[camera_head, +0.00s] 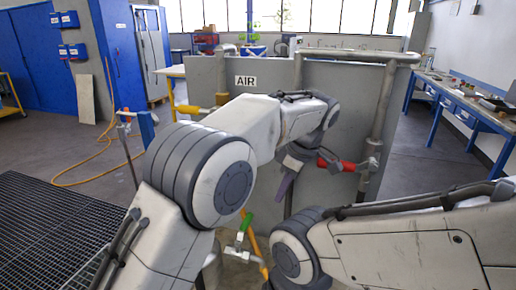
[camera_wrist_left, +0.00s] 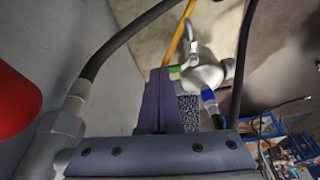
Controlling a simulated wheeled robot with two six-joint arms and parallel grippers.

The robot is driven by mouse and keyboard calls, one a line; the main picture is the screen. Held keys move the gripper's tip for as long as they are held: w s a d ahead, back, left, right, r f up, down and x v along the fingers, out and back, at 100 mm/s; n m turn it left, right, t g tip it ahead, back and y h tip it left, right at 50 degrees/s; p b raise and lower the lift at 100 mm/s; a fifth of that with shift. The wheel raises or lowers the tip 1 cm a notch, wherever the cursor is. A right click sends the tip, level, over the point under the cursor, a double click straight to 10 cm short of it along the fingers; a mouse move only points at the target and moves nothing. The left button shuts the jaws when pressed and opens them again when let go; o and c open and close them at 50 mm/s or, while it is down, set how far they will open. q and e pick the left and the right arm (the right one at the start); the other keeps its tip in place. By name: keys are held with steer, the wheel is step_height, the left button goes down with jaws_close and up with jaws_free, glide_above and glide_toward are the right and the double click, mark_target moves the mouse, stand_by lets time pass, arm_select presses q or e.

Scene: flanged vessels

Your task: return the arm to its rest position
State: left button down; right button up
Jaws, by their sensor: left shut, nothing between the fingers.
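My left arm reaches in from the left across the middle of the head view. Its gripper (camera_head: 284,187) points down in front of the grey panel (camera_head: 340,100), just left of a red valve handle (camera_head: 340,164). In the left wrist view the purple fingers (camera_wrist_left: 160,100) are together with nothing between them. My right arm comes in from the right. Its gripper is not visible. Part of the left gripper is hidden behind its own wrist in the head view.
A green-handled valve (camera_head: 245,222) sits low near a yellow pipe (camera_head: 256,250). Grey pipes (camera_head: 375,130) run along the panel's right side. In the left wrist view, black hoses (camera_wrist_left: 125,35) pass close by. Open floor (camera_head: 100,165) lies left, beyond a grating (camera_head: 50,225).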

arm_select(q)
steer(key=s+a+f+m+h, duration=0.1)
steer(key=s+a+m, duration=0.3)
steer(key=s, duration=0.5)
steer(key=s+a+f+m+g+h, duration=0.1)
steer(key=s+a+f+m, duration=0.2)
steer(key=s+a+m, duration=0.2)
steer(key=s+a+f+m+h, duration=0.2)
steer(key=s+a+m, duration=0.2)
steer(key=s+m, duration=0.6)
steer(key=s, duration=0.5)
steer(key=shift+a+f+g, duration=0.3)
steer(key=shift+a, duration=0.05)
